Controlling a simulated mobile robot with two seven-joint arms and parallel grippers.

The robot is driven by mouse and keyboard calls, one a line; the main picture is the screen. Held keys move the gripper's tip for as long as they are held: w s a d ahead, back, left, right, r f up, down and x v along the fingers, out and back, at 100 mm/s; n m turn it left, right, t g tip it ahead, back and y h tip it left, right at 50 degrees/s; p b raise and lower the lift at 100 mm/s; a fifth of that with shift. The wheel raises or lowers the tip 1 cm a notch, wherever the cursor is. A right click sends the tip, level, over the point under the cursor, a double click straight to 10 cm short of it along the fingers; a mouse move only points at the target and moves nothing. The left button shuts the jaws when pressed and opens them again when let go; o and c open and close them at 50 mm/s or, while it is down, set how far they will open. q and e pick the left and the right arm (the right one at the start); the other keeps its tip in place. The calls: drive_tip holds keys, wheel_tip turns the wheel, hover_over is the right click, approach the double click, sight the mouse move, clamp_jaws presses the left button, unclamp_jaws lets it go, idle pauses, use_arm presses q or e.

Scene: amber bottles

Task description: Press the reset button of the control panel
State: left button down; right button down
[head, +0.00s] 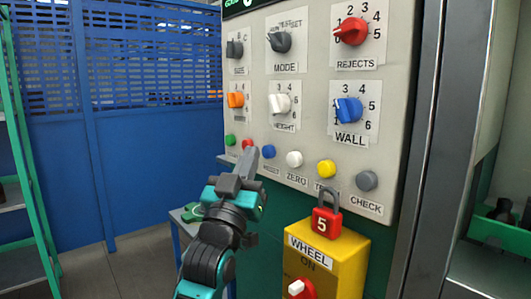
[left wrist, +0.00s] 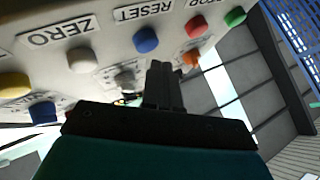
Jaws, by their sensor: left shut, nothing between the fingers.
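The control panel (head: 312,100) is light grey and carries a row of small round buttons. The reset button (head: 268,151) is blue, between the red and white buttons; in the left wrist view the blue button (left wrist: 146,40) appears upside down beside its RESET label. My left gripper (head: 249,158) is shut and empty, its fingertips just left of the blue button in the head view. In the left wrist view the fingertips (left wrist: 160,66) show close to that button with a visible gap in the picture. Its depth from the panel is unclear. My right gripper is not in view.
A red button (head: 247,143), a white button (head: 294,159) and a yellow button (head: 326,168) are neighbours. Knobs such as the blue WALL knob (head: 348,110) project above. A yellow box (head: 345,262) with a red padlock (head: 326,222) stands below right. Blue partitions (head: 150,150) stand left.

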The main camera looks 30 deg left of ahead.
use_arm(q)
drive_tip(key=shift+w+d, duration=0.1)
drive_tip(key=shift+w, duration=0.05)
idle(0.5)
drive_tip(key=shift+w+d, duration=0.1)
drive_tip(key=shift+w, duration=0.15)
drive_tip(key=shift+w+d, duration=0.15)
drive_tip(key=shift+w, duration=0.25)
idle(0.7)
drive_tip(key=shift+s+p, duration=0.15)
drive_tip(key=shift+p, duration=0.15)
drive_tip(key=shift+s+a, duration=0.35)
drive_tip(key=shift+s, duration=0.3)
drive_tip(key=shift+s+a+p, duration=0.2)
drive_tip(key=shift+s+a, duration=0.1)
drive_tip(key=shift+s, duration=0.5)
drive_tip(key=shift+s+a+p, duration=0.25)
drive_tip(key=shift+s+a, duration=0.1)
drive_tip(key=shift+s, duration=0.4)
drive_tip(key=shift+s+a+p, duration=0.2)
drive_tip(key=shift+s+a, duration=0.1)
drive_tip(key=shift+s, duration=0.5)
